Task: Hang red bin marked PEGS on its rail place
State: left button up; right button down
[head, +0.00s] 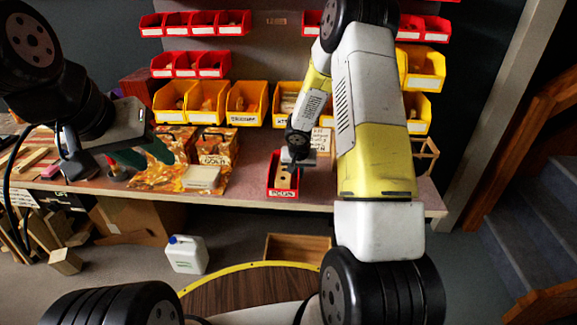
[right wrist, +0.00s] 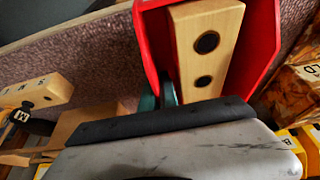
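The red bin (head: 283,192) stands on the front part of the bench, its white label facing out; the lettering is too small to read surely. A pale wooden block with dark round holes (right wrist: 207,50) lies in it. My right gripper (head: 291,163) is at the bin's back end. In the right wrist view its teal fingertips (right wrist: 159,94) sit close together on either side of the red bin's wall (right wrist: 152,40), seemingly shut on it. My left gripper (head: 146,156) hangs open and empty over the bench's left part.
Red bins (head: 190,64) and yellow bins (head: 246,103) hang in rows on the back panel (head: 275,50), with bare panel in the middle above the yellow row. Patterned boxes (head: 215,150) and a pale block (head: 202,177) are left on the bench (head: 340,195). My right arm covers part of the bins.

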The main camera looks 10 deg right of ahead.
jog(key=shift+w, duration=0.3)
jog(key=shift+a+f, duration=0.1)
jog(key=shift+f, duration=1.65)
jog(key=shift+f, duration=0.2)
jog(key=c, duration=1.6)
grip_release()
jog(key=shift+c, duration=0.2)
jog(key=shift+r, duration=0.15)
